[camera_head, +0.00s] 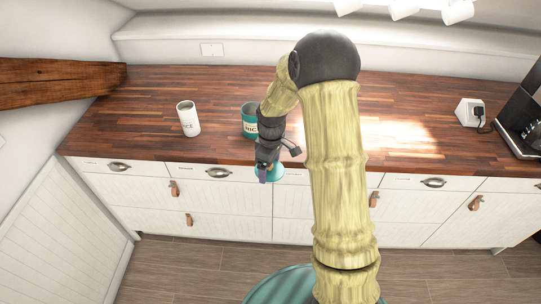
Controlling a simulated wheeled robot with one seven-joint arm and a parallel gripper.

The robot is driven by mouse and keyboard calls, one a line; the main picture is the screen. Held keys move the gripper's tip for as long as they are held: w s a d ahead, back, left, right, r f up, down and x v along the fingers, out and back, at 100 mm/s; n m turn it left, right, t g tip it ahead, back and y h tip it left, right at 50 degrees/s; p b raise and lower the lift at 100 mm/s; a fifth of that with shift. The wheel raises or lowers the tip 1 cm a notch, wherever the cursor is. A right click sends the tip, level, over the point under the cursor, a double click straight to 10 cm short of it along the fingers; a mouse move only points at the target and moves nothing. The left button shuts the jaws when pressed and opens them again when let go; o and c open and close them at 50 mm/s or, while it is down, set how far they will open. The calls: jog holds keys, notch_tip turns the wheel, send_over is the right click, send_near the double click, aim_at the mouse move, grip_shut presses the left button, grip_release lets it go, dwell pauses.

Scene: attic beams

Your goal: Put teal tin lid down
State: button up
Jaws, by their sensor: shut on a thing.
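The teal tin lid (275,172) is in my gripper (266,176), held in front of the counter's front edge at drawer height in the picture. My gripper is shut on it, and my wrist hides part of the lid. A teal tin with a pale label (249,122) stands upright on the wooden counter, just behind my gripper. My arm hides its right side. The tin's top looks open, with a dark inside.
A white canister (188,118) stands on the wooden counter (140,100) left of the tin. A socket box with a plug (470,112) and a dark appliance (522,120) are at the far right. The counter between the canister and the tin is clear.

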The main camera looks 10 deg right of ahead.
notch_tip(320, 180, down, 9)
jog(key=m, duration=1)
jog(key=shift+d, duration=0.15)
jog(key=shift+w, duration=0.1)
